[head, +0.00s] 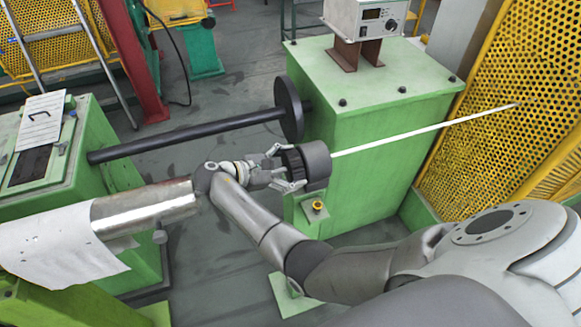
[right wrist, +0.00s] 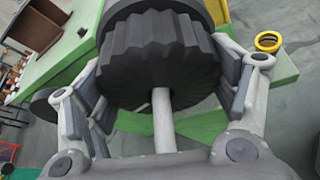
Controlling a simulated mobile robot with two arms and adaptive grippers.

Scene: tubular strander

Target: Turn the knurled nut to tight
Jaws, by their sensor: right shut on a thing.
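The knurled nut (head: 293,165) is a dark ribbed ring on the front of a dark grey cylinder (head: 316,163) at the side of the green housing. In the right wrist view the nut (right wrist: 160,60) fills the upper middle, with a light grey rod (right wrist: 163,120) coming out of its centre. My right gripper (head: 283,168) has its fingers on opposite sides of the nut and is shut on it; the fingers also show in the right wrist view (right wrist: 168,95). My left gripper is not in view.
The green housing (head: 365,120) carries a control box (head: 365,17). A black bar (head: 190,135) with a black disc (head: 289,108) runs behind my right gripper. A white rod (head: 420,132) reaches toward the yellow perforated guard (head: 490,150). A small yellow ring (head: 318,206) sits below the cylinder.

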